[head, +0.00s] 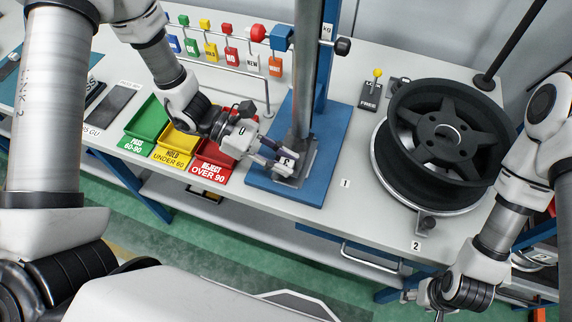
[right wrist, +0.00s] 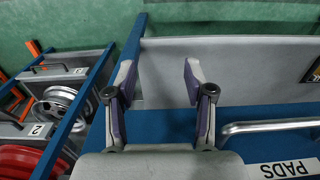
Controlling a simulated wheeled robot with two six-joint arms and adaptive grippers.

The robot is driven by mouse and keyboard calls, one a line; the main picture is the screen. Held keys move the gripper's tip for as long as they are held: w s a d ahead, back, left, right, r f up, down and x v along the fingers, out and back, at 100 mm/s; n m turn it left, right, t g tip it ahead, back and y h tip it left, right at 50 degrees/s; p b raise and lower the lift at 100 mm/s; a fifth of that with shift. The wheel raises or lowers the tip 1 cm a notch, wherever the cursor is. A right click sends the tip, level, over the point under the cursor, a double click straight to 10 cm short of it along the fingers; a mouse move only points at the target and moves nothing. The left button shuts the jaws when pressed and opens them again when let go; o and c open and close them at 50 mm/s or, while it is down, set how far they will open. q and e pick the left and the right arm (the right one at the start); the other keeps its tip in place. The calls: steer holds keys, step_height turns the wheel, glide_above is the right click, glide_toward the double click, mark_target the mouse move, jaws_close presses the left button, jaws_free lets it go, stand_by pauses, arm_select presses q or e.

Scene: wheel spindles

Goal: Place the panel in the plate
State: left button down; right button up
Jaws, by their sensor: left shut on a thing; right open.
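My left gripper (head: 273,157) is shut on a small grey piece (head: 287,161) with a white, marked face, which I take for the panel. The fingers cover much of it. It is at a dark grey plate (head: 304,168) on a blue base (head: 325,170), in front of a metal column. I cannot tell whether the piece touches the plate. My right gripper (head: 430,293) is low at the right, in front of the bench edge. In the right wrist view my right gripper (right wrist: 159,76) is open, with nothing between its fingers.
Green (head: 150,122), yellow (head: 180,136) and red (head: 213,160) trays stand left of the base. A black wheel (head: 440,128) sits on a round stand at the right. Coloured tags hang at the back. Clear bench top lies around mark 1.

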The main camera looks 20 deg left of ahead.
arm_select(q)
steer(key=shift+w+d, duration=0.25)
steer(key=shift+d, duration=0.1)
steer(key=f, duration=0.1)
steer(key=f+p, duration=0.1)
steer(key=f, duration=0.1)
steer(key=shift+a+f, duration=0.2)
steer(key=shift+f, duration=0.1)
steer(key=shift+d+f, duration=0.1)
steer(key=c, duration=1)
jaws_free()
steer(key=shift+r, duration=0.2)
steer(key=v, duration=1.2)
steer(key=shift+f, duration=0.1)
